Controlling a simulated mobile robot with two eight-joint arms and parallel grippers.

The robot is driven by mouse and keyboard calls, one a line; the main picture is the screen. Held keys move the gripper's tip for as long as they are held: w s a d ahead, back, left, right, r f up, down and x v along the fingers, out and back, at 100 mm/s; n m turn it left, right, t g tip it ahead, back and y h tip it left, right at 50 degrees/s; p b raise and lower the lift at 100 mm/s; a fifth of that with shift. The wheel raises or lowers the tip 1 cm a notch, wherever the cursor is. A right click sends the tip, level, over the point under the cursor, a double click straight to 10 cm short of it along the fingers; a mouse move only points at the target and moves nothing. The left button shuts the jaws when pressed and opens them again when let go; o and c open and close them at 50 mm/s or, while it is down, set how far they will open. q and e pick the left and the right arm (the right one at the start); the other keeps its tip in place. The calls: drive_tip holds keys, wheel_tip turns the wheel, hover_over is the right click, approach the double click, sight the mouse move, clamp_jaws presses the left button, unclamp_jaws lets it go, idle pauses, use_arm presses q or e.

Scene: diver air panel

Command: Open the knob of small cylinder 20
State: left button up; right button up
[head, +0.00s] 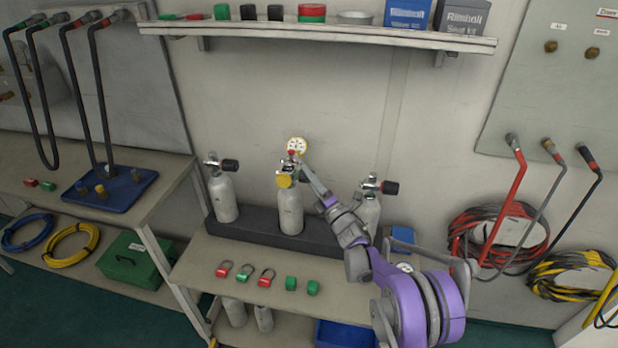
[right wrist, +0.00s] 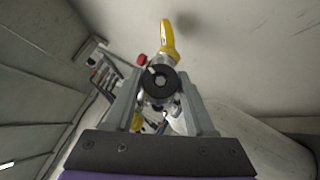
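Three small pale cylinders stand upright in a dark rack (head: 258,231) on the bench: a left one (head: 223,197), a middle one (head: 290,209) and a right one (head: 368,214). Their number labels are too small to read. The middle one carries a round gauge (head: 297,146) and a yellow part (head: 285,180). My right gripper (head: 304,167) reaches its valve from the right. In the right wrist view the black round knob (right wrist: 160,81) sits between my two fingertips; whether they touch it is unclear. The knob is hidden in the head view. My left gripper is not in view.
The left cylinder's black knob (head: 231,165) and the right cylinder's knob (head: 390,187) stick out to the right. Red and green rings and caps lie along the front of the bench (head: 215,252). A loaded shelf (head: 330,34) hangs above.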

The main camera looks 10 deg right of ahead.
drive_tip(key=shift+o, duration=1.4)
drive_tip(key=b+v, duration=0.1)
drive_tip(key=v, duration=1)
drive_tip(key=shift+a, duration=0.1)
